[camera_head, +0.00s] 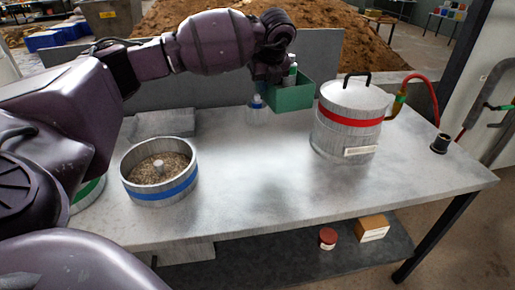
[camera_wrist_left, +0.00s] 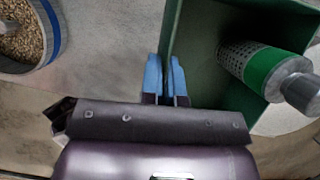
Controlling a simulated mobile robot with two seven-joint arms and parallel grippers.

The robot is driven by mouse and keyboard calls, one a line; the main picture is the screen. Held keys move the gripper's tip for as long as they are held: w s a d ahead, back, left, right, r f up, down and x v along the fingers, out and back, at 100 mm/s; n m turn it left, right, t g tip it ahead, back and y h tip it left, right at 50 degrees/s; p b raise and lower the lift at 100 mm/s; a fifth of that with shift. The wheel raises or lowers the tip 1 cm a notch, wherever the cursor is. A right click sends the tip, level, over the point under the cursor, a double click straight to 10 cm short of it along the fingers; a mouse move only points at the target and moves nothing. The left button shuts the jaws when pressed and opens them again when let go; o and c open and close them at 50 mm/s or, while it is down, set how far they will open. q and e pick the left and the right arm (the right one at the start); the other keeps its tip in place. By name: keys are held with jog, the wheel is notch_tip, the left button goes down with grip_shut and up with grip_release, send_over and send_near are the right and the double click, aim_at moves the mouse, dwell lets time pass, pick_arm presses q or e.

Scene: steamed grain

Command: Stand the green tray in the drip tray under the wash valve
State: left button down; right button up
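The green tray (camera_head: 291,98) is an open box near the back of the bench, left of the lidded pot. A cylinder with a perforated side, a green band and a grey top (camera_wrist_left: 262,68) lies or stands inside it. My left gripper (camera_head: 262,88) is at the tray's left side. In the left wrist view its blue fingers (camera_wrist_left: 166,78) are close together, one on each side of the green tray wall (camera_wrist_left: 172,35). I cannot tell whether the tray touches the bench. My right gripper is not in view. I cannot clearly make out the drip tray or wash valve.
A lidded pot with a red band (camera_head: 348,122) stands right of the tray, with a red hose (camera_head: 432,88) behind it. A blue-banded grain drum (camera_head: 160,175) stands at left. The front middle bench (camera_head: 270,190) is clear.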

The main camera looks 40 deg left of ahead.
pick_arm(q)
jog(key=shift+r+n+g, duration=0.1)
jog(key=shift+n+g, duration=0.3)
jog(key=shift+n, duration=0.7)
jog(key=shift+f, duration=0.2)
notch_tip(320, 180, down, 20)
jog(key=b, duration=0.3)
jog(key=shift+r+b, duration=0.1)
jog(key=shift+b, duration=0.2)
jog(key=shift+r, duration=0.1)
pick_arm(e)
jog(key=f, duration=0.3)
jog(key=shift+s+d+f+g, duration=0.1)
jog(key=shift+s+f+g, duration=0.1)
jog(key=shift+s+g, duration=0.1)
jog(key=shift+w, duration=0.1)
pick_arm(q)
jog(key=c, duration=1.8)
grip_release()
jog(key=o, duration=0.5)
jog(key=shift+c, duration=0.2)
